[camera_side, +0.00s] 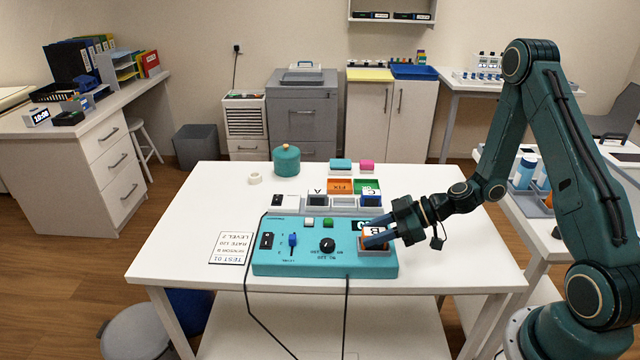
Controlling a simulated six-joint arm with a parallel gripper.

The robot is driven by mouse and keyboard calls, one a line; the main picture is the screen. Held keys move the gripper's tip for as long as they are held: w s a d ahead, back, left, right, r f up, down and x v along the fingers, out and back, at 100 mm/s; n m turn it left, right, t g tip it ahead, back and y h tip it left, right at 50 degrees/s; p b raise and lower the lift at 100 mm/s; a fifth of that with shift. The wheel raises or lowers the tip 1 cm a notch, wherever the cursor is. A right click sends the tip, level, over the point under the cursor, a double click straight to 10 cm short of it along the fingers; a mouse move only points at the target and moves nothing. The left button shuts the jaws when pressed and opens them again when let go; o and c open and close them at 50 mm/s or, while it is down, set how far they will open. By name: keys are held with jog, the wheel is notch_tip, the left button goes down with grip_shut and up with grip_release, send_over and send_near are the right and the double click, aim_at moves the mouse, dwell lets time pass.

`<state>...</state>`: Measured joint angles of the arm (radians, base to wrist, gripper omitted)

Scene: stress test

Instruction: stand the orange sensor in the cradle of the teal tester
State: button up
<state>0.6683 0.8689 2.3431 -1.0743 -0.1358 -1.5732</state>
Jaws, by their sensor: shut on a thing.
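The teal tester (300,262) lies on the white table with a small switch, a blue lever, a black knob and white and green buttons on top. Its cradle (388,252) is at its right end. The orange sensor (374,242), with a white lettered face, is at the cradle, low between my fingers. My gripper (374,232) reaches in from the right and is shut on the orange sensor. The fingers hide part of the sensor and the cradle, so I cannot tell whether it is fully seated.
A teal jar (286,160), a tape roll (255,178) and a printed card (231,248) lie around. Black cables run off the front edge. The table's right front is clear.

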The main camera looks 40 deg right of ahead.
jog(key=shift+f, duration=0.1)
jog(key=o, duration=1)
jog(key=v, duration=1.2)
dwell(0.4)
